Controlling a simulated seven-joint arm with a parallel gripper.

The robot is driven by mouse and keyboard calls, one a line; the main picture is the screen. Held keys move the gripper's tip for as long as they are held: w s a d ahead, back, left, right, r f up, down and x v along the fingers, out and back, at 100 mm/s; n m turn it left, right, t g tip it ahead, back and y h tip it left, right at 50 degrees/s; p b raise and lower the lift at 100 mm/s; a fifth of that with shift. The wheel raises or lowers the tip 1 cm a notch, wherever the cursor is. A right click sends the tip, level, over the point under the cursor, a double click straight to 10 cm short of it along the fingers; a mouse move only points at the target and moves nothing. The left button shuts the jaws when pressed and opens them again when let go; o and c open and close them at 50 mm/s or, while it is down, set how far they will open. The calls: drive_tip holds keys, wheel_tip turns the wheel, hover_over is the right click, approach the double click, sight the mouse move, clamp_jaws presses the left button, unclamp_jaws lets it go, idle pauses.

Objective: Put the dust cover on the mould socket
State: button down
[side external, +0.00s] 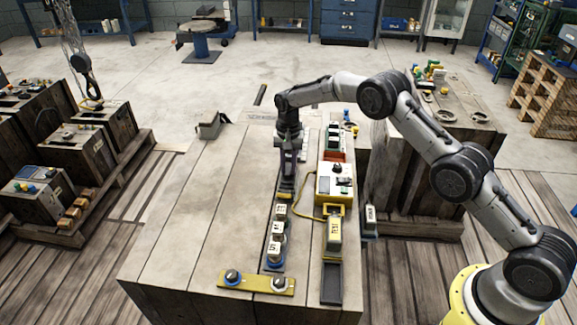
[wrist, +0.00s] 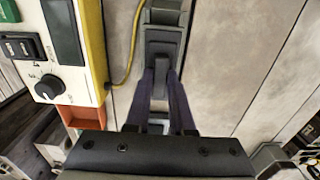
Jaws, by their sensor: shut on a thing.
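My gripper (side external: 287,176) points down over the far end of a narrow row of fittings on the wooden bench. In the wrist view its two dark fingers (wrist: 161,80) are shut on a small grey piece (wrist: 158,118), which looks like the dust cover; the fingers hide much of it. Just beyond the fingertips is a grey, box-like fitting (wrist: 165,18) with a recessed face. It may be the mould socket, but I cannot tell for certain. Whether the held piece touches it is unclear.
A cream and yellow control box (side external: 337,184) with a knob stands close on the right, with a yellow cable (side external: 304,215) beside it. Numbered white blocks (side external: 277,232) line the row. A yellow plate (side external: 257,283) and black tray (side external: 331,284) lie nearer.

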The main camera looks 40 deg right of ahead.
drive_tip(key=shift+c, duration=1.5)
unclamp_jaws()
drive_tip(key=shift+r, duration=0.15)
drive_tip(key=shift+r, duration=3.65)
